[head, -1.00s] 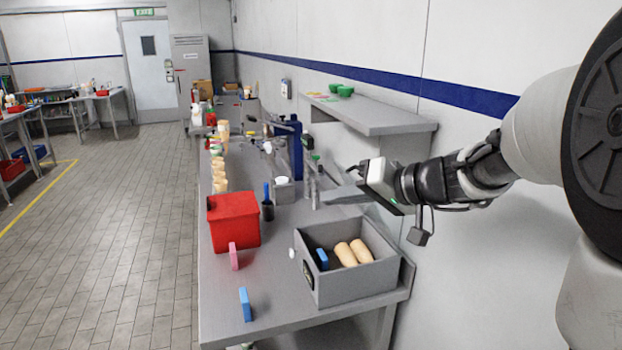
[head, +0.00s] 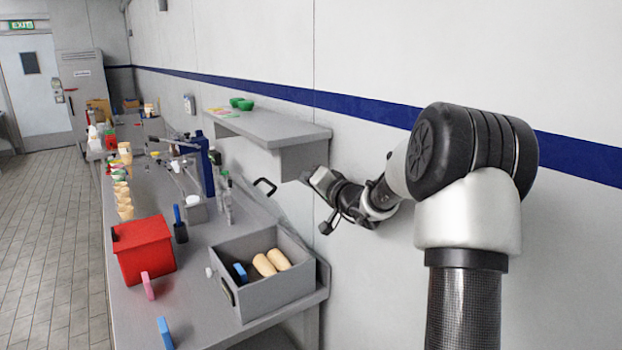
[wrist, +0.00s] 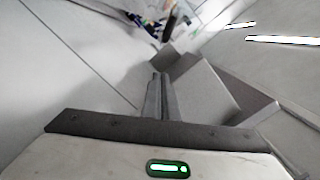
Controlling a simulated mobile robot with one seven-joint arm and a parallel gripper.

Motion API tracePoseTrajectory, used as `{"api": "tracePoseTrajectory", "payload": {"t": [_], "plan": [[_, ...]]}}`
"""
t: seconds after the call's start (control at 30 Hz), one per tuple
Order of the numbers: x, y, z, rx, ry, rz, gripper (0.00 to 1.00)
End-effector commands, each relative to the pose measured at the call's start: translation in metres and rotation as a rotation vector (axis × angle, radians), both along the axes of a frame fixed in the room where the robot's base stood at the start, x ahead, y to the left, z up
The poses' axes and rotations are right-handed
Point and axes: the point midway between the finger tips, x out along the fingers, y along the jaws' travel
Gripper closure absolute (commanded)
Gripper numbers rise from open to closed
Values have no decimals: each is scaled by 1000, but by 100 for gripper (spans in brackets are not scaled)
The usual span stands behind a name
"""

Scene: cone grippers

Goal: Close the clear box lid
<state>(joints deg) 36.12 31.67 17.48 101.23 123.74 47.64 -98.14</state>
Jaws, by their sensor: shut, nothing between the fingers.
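A grey box (head: 268,297) stands open on the near end of the bench. It holds two tan cylinders (head: 270,262) and a blue block (head: 240,272). A pale panel with a black handle (head: 264,184) rises behind the box, tilted toward the wall; it looks like the raised lid, though its clearness is hard to tell. My gripper (head: 306,177) is by the wall, near the shelf's near end, above and behind the box. In the wrist view my gripper (wrist: 157,90) has its fingers together and empty. Any contact with the lid cannot be made out.
A wall shelf (head: 260,126) with green bowls lies close beside my gripper. Bottles and tan cups line the bench farther back.

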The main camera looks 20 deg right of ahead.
Motion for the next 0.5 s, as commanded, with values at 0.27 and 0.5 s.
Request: {"api": "tracePoseTrajectory", "payload": {"t": [0.27,0.5], "plan": [[11,28,-20,3,2,1,100],[11,35,-26,1,0,1,100]]}}
